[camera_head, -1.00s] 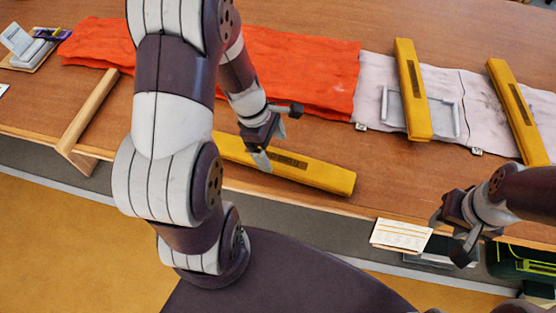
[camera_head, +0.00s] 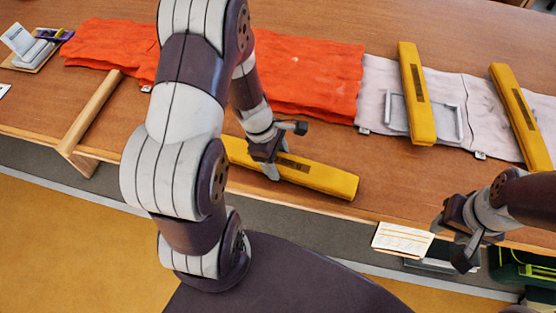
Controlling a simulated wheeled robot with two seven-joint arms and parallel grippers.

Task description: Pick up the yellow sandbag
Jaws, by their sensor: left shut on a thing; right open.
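A long yellow sandbag (camera_head: 325,181) with a dark label lies on the table near its front edge. My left gripper (camera_head: 272,168) is shut on this sandbag around its middle-left part, and the bag appears to rest on the wood. Part of its left end is hidden behind my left arm. Two more yellow sandbags lie across the pale cloth: one left (camera_head: 411,85) and one right (camera_head: 517,105). My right gripper (camera_head: 450,238) is open and empty at the table's front edge, right of the held bag.
An orange-red cloth (camera_head: 305,80) and a pale cloth (camera_head: 450,92) lie along the table (camera_head: 400,170). A wooden bar (camera_head: 92,112) stands at the left. A printed card (camera_head: 402,240) is at the front edge. A phone-like device on a stand (camera_head: 22,42) sits far left.

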